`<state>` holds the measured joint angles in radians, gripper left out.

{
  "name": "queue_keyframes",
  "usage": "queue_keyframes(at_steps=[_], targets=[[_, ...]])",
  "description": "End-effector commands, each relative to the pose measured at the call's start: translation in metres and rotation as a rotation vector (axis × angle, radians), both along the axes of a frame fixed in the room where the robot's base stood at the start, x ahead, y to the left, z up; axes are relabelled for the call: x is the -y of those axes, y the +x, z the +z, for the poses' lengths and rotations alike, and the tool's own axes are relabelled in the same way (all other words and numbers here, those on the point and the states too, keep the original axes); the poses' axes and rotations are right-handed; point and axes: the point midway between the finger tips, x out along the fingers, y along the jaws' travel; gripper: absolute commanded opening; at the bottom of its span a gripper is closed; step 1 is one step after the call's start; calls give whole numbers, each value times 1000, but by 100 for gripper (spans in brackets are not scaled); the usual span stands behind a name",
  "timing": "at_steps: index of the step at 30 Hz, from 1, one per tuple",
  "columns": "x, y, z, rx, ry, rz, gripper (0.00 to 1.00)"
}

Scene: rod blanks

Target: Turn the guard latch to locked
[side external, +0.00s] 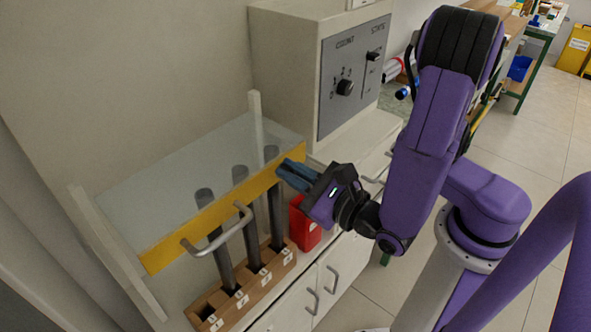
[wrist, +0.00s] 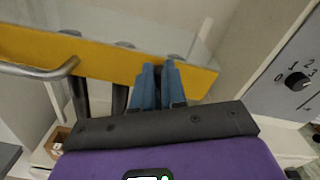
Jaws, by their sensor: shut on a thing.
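The guard is a clear panel with a yellow front bar (side external: 210,215) and a grey bent handle (side external: 222,236). My gripper (side external: 284,170) is at the bar's right end, its blue fingers nearly closed against the bar. In the wrist view the fingers (wrist: 158,72) stand close together at the yellow bar (wrist: 100,60), right of the handle (wrist: 45,72). They are shut on a small part there, which I take to be the guard latch. The fingers hide it, so its turned position cannot be seen.
Several dark rods (side external: 252,240) stand behind the bar in a wooden rack (side external: 262,284) with numbered slots. A red bin (side external: 304,226) sits below my gripper. A grey panel (side external: 352,75) with a COUNT knob (side external: 345,87) and a STATE switch (side external: 372,56) is on the cabinet behind.

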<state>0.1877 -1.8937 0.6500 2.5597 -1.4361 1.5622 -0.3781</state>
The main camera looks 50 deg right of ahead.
Motion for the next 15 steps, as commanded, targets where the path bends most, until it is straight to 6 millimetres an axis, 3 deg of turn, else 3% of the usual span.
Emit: queue_keyframes(at_steps=[15], targets=[[-7,0,-7,-2,-492,-1,0]])
